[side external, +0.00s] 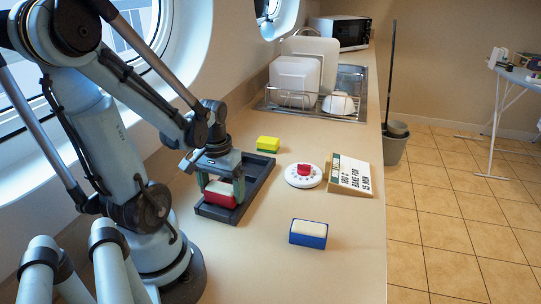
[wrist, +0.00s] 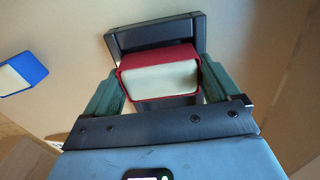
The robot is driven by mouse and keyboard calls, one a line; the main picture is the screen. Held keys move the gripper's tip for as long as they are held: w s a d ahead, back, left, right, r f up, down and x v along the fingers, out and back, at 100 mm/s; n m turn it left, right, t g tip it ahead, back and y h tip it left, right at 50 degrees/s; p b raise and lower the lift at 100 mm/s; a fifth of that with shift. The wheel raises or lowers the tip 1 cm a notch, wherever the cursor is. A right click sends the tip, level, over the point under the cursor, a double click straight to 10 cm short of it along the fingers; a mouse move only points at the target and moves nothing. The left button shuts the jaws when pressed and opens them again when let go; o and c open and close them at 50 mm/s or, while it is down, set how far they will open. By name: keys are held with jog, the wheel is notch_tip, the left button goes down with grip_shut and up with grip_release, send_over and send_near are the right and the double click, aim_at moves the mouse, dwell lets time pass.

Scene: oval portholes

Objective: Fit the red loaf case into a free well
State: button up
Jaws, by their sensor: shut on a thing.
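The red loaf case (side external: 221,194), with a cream top, is between the fingers of my gripper (side external: 220,187), which is shut on it. In the wrist view the red case (wrist: 158,73) sits between the two green fingers (wrist: 160,92). The case is over the near end of a dark tray with wells (side external: 257,183); its far well looks empty. The tray also shows in the wrist view (wrist: 150,37), mostly hidden by the case. I cannot tell whether the case's bottom is inside the near well or just above it.
A blue case with a pale top (side external: 308,234) stands on the counter at the front right. A yellow and green block (side external: 267,144) lies behind the tray. A white dial with a red knob (side external: 303,175) and a lettered sign (side external: 350,175) stand to the right. A dish rack (side external: 310,103) is farther back.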

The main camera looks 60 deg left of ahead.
aim_at(221, 187)
jog(key=shift+f, duration=0.55)
jog(key=o, duration=0.8)
jog(key=shift+r, duration=3.45)
jog(key=w+d+r+m+t, duration=0.1)
jog(key=w+d+m+t, duration=0.1)
jog(key=w+d, duration=0.2)
jog(key=w+d+r+m+t, duration=0.2)
jog(key=w+d+m, duration=0.1)
jog(key=d, duration=0.3)
jog(key=w+d+r+m+t, duration=0.1)
jog(key=w+d+m+t, duration=0.2)
jog(key=w+d, duration=0.1)
jog(key=shift+w+d+r, duration=0.2)
jog(key=shift+w+d, duration=0.2)
jog(key=shift+d, duration=0.1)
